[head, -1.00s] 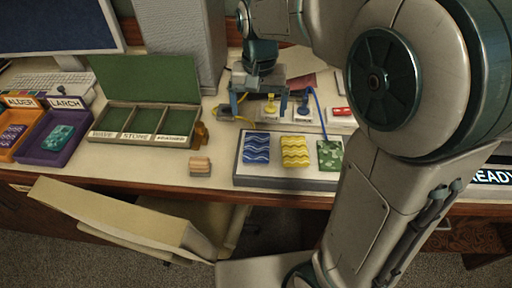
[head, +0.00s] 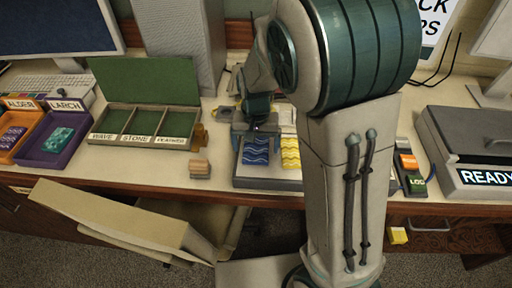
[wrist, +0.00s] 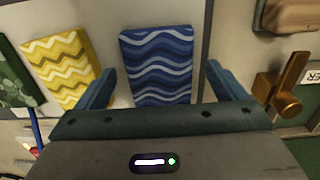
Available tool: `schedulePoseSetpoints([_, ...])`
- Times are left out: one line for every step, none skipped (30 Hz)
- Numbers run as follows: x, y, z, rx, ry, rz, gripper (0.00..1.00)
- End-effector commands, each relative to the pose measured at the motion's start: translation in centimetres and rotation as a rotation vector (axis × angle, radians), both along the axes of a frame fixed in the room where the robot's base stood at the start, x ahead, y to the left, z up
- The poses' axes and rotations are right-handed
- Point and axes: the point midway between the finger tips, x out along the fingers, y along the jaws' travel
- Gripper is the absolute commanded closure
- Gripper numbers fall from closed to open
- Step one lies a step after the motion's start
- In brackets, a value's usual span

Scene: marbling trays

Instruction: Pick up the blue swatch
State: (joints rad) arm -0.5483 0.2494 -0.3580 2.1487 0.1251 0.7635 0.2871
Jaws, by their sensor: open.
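The blue swatch (head: 256,150) has pale wavy lines and lies flat on a grey tray (head: 270,184) on the desk. It also shows in the wrist view (wrist: 158,66), between the two fingers. My gripper (head: 255,138) is open above the swatch's far part, with the fingers on either side of it in the wrist view (wrist: 156,88). I cannot tell how high the fingertips are above the tray. The yellow zigzag swatch (head: 290,153) lies just right of the blue one. The green leafy swatch (wrist: 14,78) shows in the wrist view; my arm hides it in the head view.
A sorting box (head: 106,139) with labelled compartments and an open green lid stands left. Orange (head: 8,156) and purple (head: 41,158) bins hold swatches further left. A wooden block (head: 200,169) sits near the desk edge. A box labelled READY (head: 470,150) is at the right.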

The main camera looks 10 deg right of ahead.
Motion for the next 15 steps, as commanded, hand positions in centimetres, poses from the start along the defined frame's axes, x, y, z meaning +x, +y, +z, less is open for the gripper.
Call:
schedulePoseSetpoints([-0.04, -0.04, -0.4, -0.001, 0.001, -0.001, 0.09])
schedulePoseSetpoints([-0.03, -0.05, -0.52, -0.001, 0.0, -0.001, 0.09])
schedulePoseSetpoints([-0.02, -0.04, -0.61, 0.0, 0.0, -0.001, 0.09])
schedulePoseSetpoints([-0.01, -0.04, -0.63, 0.0, -0.001, -0.001, 0.09])
schedulePoseSetpoints([-0.01, -0.04, -0.63, 0.001, -0.001, -0.001, 0.09])
schedulePoseSetpoints([-0.01, -0.03, -0.62, 0.001, -0.001, 0.0, 0.09])
schedulePoseSetpoints([0.0, -0.03, -0.61, 0.001, -0.001, 0.0, 0.09])
schedulePoseSetpoints([0.0, -0.03, -0.61, 0.001, -0.001, 0.0, 0.09])
schedulePoseSetpoints([0.0, -0.03, -0.6, 0.001, -0.001, 0.0, 0.12])
schedulePoseSetpoints([0.0, -0.03, -0.6, 0.001, -0.001, 0.0, 0.2])
schedulePoseSetpoints([0.0, -0.03, -0.59, 0.001, -0.001, 0.0, 0.29])
schedulePoseSetpoints([0.0, -0.03, -0.59, 0.001, -0.001, 0.0, 0.4])
schedulePoseSetpoints([0.0, -0.03, -0.59, 0.001, -0.001, 0.0, 0.48])
schedulePoseSetpoints([0.0, -0.03, -0.59, 0.001, -0.001, 0.0, 0.56])
schedulePoseSetpoints([0.0, -0.03, -0.58, 0.001, -0.001, 0.0, 0.58])
